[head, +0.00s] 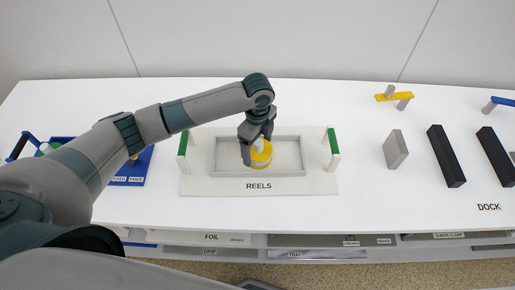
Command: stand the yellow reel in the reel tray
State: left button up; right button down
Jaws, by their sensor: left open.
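The yellow reel (261,159) stands in the reel tray (291,173), a pale shallow tray marked REELS, a little left of its middle. My left gripper (252,152) comes down from above at the reel's left side. It is open, and its fingers are at or very near the reel's upper part. Whether they touch it cannot be told. The gripper hides part of the reel's left side and top. My right gripper is not in view.
Green-topped posts (333,148) stand at both ends of the tray. A blue tray (133,172) lies left, partly behind my arm. On the right are a grey block (395,149), black bars (446,156) and a yellow handle (394,96).

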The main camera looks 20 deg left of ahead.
pick_arm(q)
notch_tip(320, 180, up, 9)
jog(key=b, duration=0.2)
jog(key=shift+r+b, duration=0.15)
jog(key=shift+b, duration=0.15)
jog(key=shift+r, duration=0.85)
jog(key=shift+s+f, duration=0.1)
